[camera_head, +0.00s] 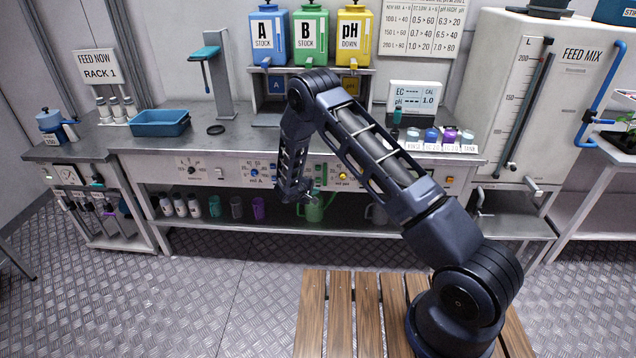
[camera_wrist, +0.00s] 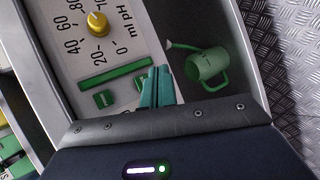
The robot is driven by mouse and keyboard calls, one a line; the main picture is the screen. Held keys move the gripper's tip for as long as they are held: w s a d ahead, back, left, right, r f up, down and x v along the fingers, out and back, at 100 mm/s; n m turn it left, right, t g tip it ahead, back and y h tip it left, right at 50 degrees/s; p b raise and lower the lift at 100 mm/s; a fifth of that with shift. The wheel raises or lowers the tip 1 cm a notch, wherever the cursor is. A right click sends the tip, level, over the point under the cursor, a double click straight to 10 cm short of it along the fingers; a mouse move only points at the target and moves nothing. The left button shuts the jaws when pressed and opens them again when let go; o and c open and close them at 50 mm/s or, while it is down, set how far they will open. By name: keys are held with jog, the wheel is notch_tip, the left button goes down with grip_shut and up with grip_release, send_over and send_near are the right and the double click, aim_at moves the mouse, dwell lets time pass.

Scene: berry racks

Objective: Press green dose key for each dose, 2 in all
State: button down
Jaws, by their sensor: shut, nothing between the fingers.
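The wrist view shows a white dosing panel (camera_wrist: 72,62) with a yellow knob (camera_wrist: 97,23) on a scale marked ml pH. Beside the scale is a long green strip (camera_wrist: 115,75). Two small green squares lie below it, one (camera_wrist: 103,99) in the clear and one (camera_wrist: 141,83) close to my fingers; I cannot tell which is the dose key. My gripper (camera_wrist: 160,76) is shut and empty, its teal fingertips at the panel's edge beside the second square. Contact cannot be told. In the head view my gripper (camera_head: 307,198) hangs before the bench front, and my arm covers part of the panels.
A green watering can (camera_wrist: 208,65) stands on the shelf below, close past the fingers. Blue A (camera_head: 269,38), green B (camera_head: 311,36) and yellow pH (camera_head: 354,38) bottles stand above the bench. A blue tray (camera_head: 160,124) lies on the bench at left.

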aim_at(320, 183)
jog(key=shift+w, duration=2.1)
jog(key=shift+w, duration=0.15)
dwell(0.4)
jog(key=shift+w, duration=0.3)
jog(key=shift+w, duration=0.45)
dwell(0.9)
jog(key=shift+s, duration=0.9)
jog(key=shift+s, duration=0.1)
jog(key=shift+s, duration=2.4)
jog(key=shift+r, duration=0.1)
